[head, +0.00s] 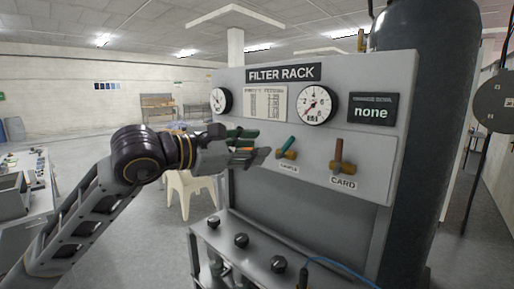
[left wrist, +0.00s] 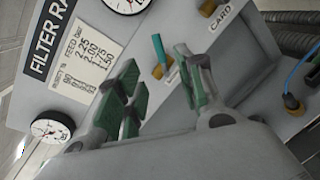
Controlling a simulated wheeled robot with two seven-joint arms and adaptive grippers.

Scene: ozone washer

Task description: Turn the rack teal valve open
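The teal valve (head: 286,144) is a lever on a brass body, on the filter rack's (head: 262,184) front panel above the SAMPLE label. Its handle tilts up and to the right in the head view. My left gripper (head: 262,149) comes in from the left, just left of this valve. In the left wrist view the gripper (left wrist: 160,95) is open, its green-padded fingers apart. The teal handle (left wrist: 159,48) shows beyond and between the fingertips, seemingly without contact. My right gripper is not in view.
A brown-handled valve (head: 342,155) labelled CARD is to the right. Gauges (head: 317,105) and a sign reading none (head: 372,109) are above. A lower shelf has black knobs (head: 241,240) and a blue cable (head: 335,266). A dark tank (head: 431,150) stands at the right.

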